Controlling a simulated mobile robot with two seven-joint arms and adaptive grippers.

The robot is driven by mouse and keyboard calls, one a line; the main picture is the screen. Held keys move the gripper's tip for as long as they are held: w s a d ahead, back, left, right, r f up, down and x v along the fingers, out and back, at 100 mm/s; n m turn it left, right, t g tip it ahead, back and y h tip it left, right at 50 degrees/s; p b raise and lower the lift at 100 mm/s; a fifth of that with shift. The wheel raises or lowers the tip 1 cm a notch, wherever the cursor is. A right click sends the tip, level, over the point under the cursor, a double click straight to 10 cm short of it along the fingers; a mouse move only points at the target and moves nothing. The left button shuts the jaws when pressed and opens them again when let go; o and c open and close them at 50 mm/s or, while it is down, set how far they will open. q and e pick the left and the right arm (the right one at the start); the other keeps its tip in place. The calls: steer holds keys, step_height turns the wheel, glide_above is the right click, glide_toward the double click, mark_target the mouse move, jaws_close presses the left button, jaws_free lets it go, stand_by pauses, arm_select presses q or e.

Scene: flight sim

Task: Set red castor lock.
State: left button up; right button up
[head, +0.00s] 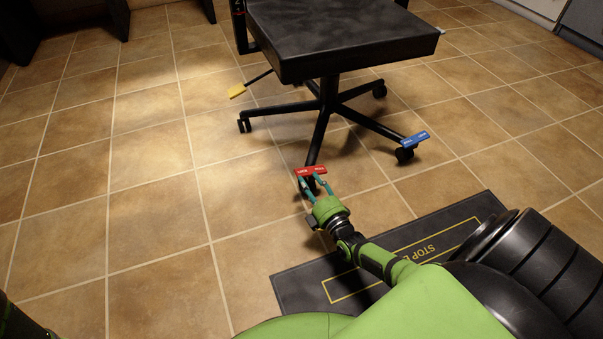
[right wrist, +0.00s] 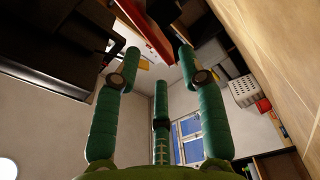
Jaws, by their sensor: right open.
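The red castor lock (head: 311,170) is a small flat bar with pale lettering. It sits over the castor at the near leg of the black office chair (head: 340,40). My right gripper (head: 314,183) is open at the near side of the red lock, its green fingers reaching up to it. I cannot tell whether they touch it. In the right wrist view the red lock (right wrist: 146,32) shows beyond the spread fingertips (right wrist: 158,65), with nothing held between them. The castor under the lock is partly hidden by the fingers. My left gripper does not show.
A blue lock (head: 415,139) sits on the castor to the right, and a yellow lock (head: 237,91) on a leg to the left. A black mat (head: 300,283) with yellow lettering lies under my right arm. The tiled floor at left is clear.

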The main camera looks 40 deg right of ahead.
mark_target(303, 175)
steer(key=w, duration=0.1)
steer(key=w+b, duration=0.2)
steer(key=w, duration=0.1)
steer(key=shift+d+f, duration=0.15)
steer(key=shift+d, duration=0.1)
steer(key=shift+w, duration=0.55)
steer(key=shift+r, duration=0.2)
jaws_close()
